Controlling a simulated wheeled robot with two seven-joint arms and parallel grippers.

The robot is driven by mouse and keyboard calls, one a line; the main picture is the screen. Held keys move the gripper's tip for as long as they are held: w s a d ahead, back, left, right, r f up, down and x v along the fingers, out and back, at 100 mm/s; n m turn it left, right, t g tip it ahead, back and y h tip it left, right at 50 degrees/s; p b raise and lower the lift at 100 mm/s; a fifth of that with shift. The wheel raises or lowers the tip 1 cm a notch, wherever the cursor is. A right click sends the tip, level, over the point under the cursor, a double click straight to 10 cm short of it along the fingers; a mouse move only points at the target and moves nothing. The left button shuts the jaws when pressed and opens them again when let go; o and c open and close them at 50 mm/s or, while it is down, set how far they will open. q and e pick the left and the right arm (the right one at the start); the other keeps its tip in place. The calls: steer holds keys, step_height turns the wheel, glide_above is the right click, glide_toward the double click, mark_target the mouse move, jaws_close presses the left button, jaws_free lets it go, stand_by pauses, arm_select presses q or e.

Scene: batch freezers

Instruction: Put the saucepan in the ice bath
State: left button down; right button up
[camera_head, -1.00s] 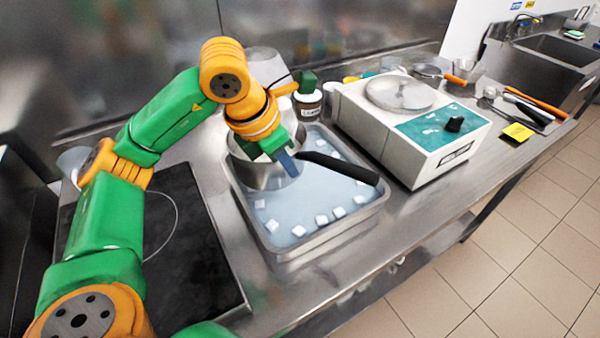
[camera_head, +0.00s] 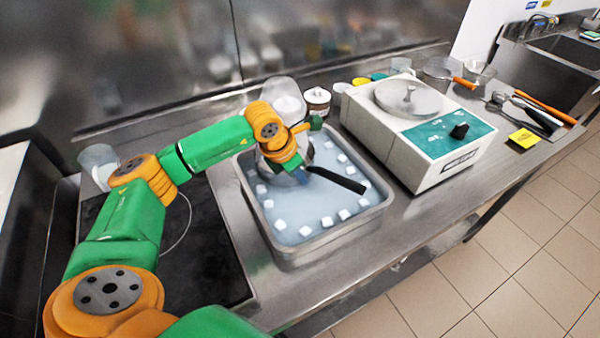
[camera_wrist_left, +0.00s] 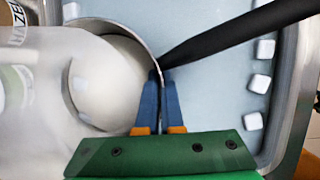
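The metal saucepan, seen by its black handle (camera_head: 338,180), is inside the ice bath (camera_head: 296,252), a metal tray of bluish water with several white ice cubes. Its bowl is mostly hidden behind my left gripper (camera_head: 303,174), toward the bath's back left. The handle points right, over the water. In the left wrist view, the saucepan (camera_wrist_left: 105,85) shows a pale interior, and the blue fingertips (camera_wrist_left: 162,82) close around its rim beside the handle. Whether its base touches the bath floor is hidden. My right gripper is not in view.
A translucent container (camera_head: 284,92) and a labelled jar (camera_head: 317,100) stand behind the bath. A white machine with a teal panel (camera_head: 450,132) is close on its right. A black cooktop (camera_head: 205,255) lies left. Utensils (camera_head: 530,112) lie at the far right.

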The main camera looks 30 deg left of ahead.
arm_select(q)
steer(key=c, duration=1.1)
jaws_free()
steer(key=shift+s, duration=0.1)
steer(key=shift+r, duration=0.25)
steer(key=b+v, duration=0.1)
steer(key=v, duration=1)
steer(key=shift+s+r, duration=0.15)
steer(key=shift+r, duration=0.2)
